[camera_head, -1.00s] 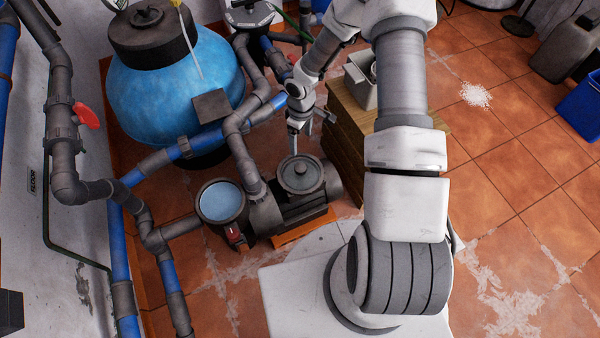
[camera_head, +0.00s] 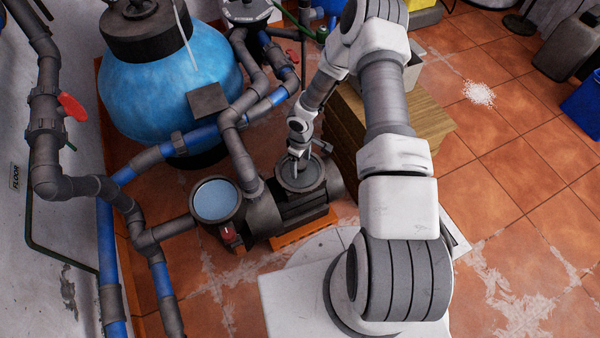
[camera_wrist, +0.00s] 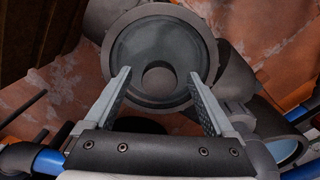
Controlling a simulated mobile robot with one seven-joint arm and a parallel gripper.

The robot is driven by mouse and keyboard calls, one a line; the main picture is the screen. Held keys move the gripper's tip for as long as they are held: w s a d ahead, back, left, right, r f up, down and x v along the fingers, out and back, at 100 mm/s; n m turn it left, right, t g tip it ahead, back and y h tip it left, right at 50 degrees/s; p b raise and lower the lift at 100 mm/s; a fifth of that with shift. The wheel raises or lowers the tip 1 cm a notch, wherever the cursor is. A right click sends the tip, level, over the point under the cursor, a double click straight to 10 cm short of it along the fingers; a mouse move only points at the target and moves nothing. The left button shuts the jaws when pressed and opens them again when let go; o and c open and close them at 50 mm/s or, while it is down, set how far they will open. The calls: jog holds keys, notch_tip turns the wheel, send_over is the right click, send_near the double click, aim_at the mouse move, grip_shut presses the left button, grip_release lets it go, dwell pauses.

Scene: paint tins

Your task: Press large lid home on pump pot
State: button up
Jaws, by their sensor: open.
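The large grey lid (camera_head: 313,179) with a round knob lies in the round mouth of the dark pump pot (camera_head: 325,187). In the wrist view the lid (camera_wrist: 160,40) looks level inside the pot's thick rim (camera_wrist: 112,62); I cannot tell whether it is fully seated. My gripper (camera_head: 297,158) points down just above the lid. In the wrist view my gripper (camera_wrist: 160,74) is open and empty, its two fingers on either side of the knob (camera_wrist: 160,81). I cannot tell whether the fingertips touch the lid.
A second round pot (camera_head: 215,201) with a pale blue top adjoins the pump on the left. Grey and blue pipes and a blue tank (camera_head: 165,85) crowd the left and back. A wooden cabinet (camera_head: 420,135) stands to the right. Tiled floor (camera_head: 520,180) is open farther right.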

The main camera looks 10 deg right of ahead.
jog(key=shift+f, duration=0.45)
grip_shut()
